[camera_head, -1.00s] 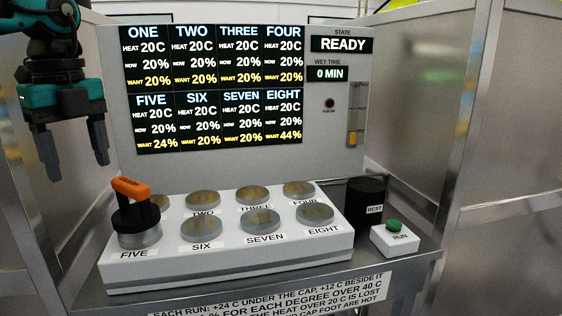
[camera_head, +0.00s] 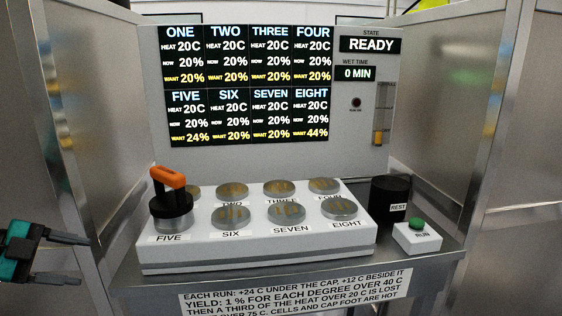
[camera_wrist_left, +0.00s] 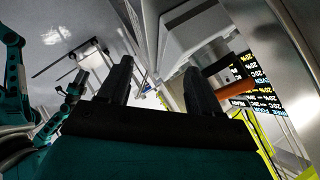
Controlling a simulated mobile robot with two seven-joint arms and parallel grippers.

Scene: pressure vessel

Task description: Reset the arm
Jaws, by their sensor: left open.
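My left gripper (camera_head: 86,260) is at the lower left in the head view, level with the rack but well to its left. Its two dark fingers point right and are apart, with nothing between them. They also show in the left wrist view (camera_wrist_left: 158,85). A black cap with an orange handle (camera_head: 170,206) sits upright on cell FIVE of the white block (camera_head: 260,255), apart from the gripper. An orange bar, likely this handle, shows in the left wrist view (camera_wrist_left: 236,84). My right gripper is not seen in the head view.
The display panel (camera_head: 247,85) reads READY. A black REST post (camera_head: 390,194) and a RUN box with a green button (camera_head: 416,237) stand right of the block. Metal side walls (camera_head: 95,85) flank the bench (camera_head: 300,272). The other cells are uncapped.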

